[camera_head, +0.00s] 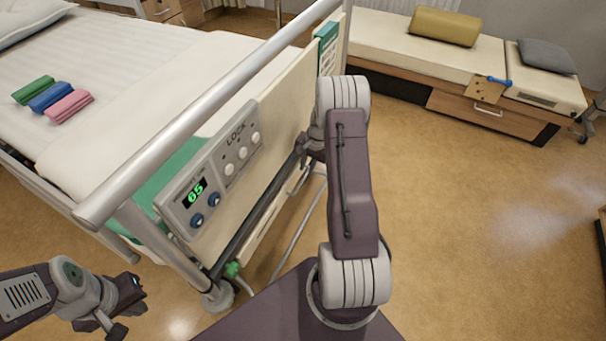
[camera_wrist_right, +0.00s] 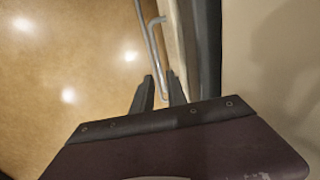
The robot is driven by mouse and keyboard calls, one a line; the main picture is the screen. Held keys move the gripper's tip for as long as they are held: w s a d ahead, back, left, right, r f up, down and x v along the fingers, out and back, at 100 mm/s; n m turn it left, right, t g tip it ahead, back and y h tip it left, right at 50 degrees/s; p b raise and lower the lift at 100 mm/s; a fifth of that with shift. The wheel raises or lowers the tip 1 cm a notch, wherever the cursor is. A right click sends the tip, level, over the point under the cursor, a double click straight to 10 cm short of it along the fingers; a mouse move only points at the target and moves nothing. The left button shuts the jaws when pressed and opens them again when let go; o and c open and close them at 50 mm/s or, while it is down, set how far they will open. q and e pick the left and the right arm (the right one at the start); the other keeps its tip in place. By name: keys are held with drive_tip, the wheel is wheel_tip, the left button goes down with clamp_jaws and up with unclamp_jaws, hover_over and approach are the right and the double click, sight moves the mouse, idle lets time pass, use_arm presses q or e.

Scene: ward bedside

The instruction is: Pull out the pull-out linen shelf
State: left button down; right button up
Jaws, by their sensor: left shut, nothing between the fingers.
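The pull-out linen shelf appears to be the dark edge (camera_head: 255,222) under the bed's footboard; I cannot be sure which part it is. A bent silver tube (camera_head: 302,215) hangs below it and shows in the right wrist view (camera_wrist_right: 151,45). My right gripper (camera_head: 308,148) is at the footboard, partly hidden by my own arm. In the right wrist view its two dark fingers (camera_wrist_right: 160,88) stand apart, with the tube's end seen between them; contact cannot be told. My left gripper (camera_head: 135,290) is shut and empty at the lower left, away from the bed.
The footboard carries a control panel (camera_head: 208,168) reading 65, and a thick silver rail (camera_head: 215,105) above. Folded cloths (camera_head: 52,99) lie on the bed. A low bench with a drawer (camera_head: 480,110) stands at the back right. The floor (camera_head: 470,220) at right is clear.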

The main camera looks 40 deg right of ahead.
sight(304, 178)
drive_tip(key=f, duration=0.3)
drive_tip(key=w+f+b, duration=0.1)
drive_tip(key=f, duration=0.1)
drive_tip(key=shift+a+f, duration=0.2)
drive_tip(key=shift+f, duration=0.15)
clamp_jaws()
idle(1.0)
